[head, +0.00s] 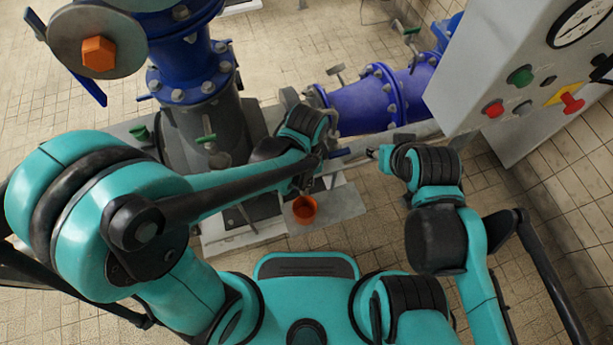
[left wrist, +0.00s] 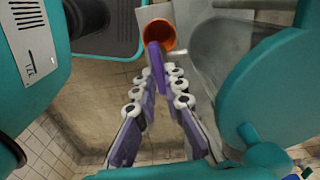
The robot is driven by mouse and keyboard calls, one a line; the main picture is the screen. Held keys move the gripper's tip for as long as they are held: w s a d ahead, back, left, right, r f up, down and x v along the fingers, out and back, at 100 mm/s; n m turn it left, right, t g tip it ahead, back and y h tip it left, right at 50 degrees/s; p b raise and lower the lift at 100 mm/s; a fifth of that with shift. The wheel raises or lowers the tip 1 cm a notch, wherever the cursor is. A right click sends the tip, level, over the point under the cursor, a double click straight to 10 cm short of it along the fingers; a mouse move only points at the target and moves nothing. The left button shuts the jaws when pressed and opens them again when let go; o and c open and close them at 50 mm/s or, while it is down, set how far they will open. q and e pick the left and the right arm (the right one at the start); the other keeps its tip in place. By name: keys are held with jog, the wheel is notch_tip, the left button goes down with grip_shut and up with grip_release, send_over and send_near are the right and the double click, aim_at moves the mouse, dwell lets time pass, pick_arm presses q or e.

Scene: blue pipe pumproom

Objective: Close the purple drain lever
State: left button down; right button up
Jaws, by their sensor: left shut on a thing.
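The purple drain lever (left wrist: 155,62) shows in the left wrist view as a narrow purple bar between my left fingertips. My left gripper (left wrist: 160,84) is shut on the lever, its fingers converging on it from both sides. In the head view the left gripper is largely hidden by its own wrist, over the pipework just behind an orange cup. My right gripper (head: 376,152) is to the right of it, apart from the lever. Its fingers are too small and hidden to tell whether they are open.
The orange cup (head: 305,210) stands on a grey plate below the left gripper; it also shows in the left wrist view (left wrist: 158,34). Blue flanged pipes (head: 362,103) lie behind. A grey control box (head: 535,80) with buttons stands at the right.

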pick_arm(q)
jog(key=c, duration=1.6)
grip_release()
